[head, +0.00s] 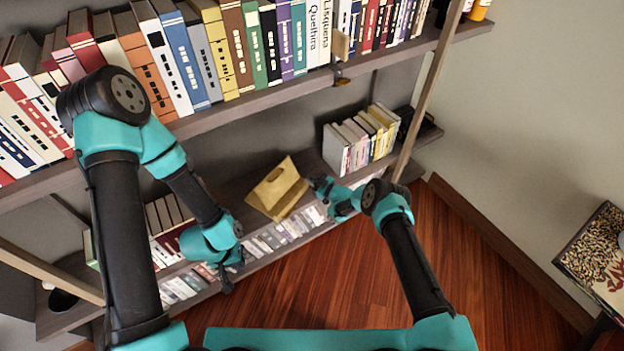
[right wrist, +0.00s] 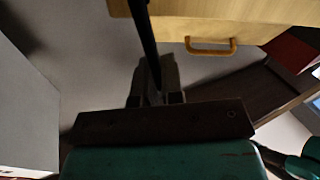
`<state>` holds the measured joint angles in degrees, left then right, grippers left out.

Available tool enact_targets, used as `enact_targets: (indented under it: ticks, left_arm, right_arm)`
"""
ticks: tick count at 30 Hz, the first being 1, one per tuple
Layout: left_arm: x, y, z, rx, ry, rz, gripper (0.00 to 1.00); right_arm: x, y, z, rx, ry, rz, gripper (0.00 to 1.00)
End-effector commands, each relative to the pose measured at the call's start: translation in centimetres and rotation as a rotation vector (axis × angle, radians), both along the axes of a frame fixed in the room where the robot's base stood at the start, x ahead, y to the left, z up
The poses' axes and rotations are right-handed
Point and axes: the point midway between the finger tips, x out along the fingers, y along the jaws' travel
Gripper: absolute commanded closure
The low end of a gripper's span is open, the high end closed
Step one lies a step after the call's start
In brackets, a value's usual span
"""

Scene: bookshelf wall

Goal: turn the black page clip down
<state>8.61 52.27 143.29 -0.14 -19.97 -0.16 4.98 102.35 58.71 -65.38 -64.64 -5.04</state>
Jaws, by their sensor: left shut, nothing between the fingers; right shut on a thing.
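A light wooden book stand (head: 272,190) sits on the middle shelf in the head view, and its pale board (right wrist: 225,28) fills the top of the right wrist view. The black page clip (right wrist: 143,35) is a thin dark bar that runs in front of the board down to my right gripper (right wrist: 155,85). My right gripper is shut on the clip, just right of the stand in the head view (head: 313,183). The fingers hide the clip's lower end. My left gripper (head: 228,286) is shut and empty, low in front of the lower shelf and left of the stand.
Grey and yellow books (head: 355,145) stand on the shelf to the right of the stand. Rows of books (head: 215,55) fill the upper shelf above, and smaller books (head: 270,240) line the lower shelf. The wooden floor (head: 320,285) in front is clear.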

Motion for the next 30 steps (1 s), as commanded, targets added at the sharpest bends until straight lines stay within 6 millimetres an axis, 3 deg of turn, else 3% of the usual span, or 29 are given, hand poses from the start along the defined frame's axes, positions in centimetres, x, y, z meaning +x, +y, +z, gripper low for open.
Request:
enact_targets:
  ticks: [8,18,19,27,30]
  left_arm:
    - [0.00,0.00,0.00,0.000,0.000,0.000,1.00]
    - [0.00,0.00,0.00,0.000,0.000,0.000,1.00]
    - [0.00,0.00,0.00,0.000,0.000,0.000,1.00]
    - [0.00,0.00,0.00,0.000,0.000,0.000,1.00]
    - [0.00,0.00,0.00,0.000,0.000,0.000,1.00]
  right_arm:
    - [-0.87,0.60,-0.28,-0.089,-0.130,0.001,1.00]
    - [-0.93,0.62,-0.33,-0.099,-0.145,0.000,1.00]
    - [-0.93,0.62,-0.33,-0.099,-0.144,0.000,0.91]
    - [-0.92,0.62,-0.32,-0.099,-0.144,0.000,0.66]
    - [-0.91,0.61,-0.32,-0.099,-0.144,0.000,0.66]
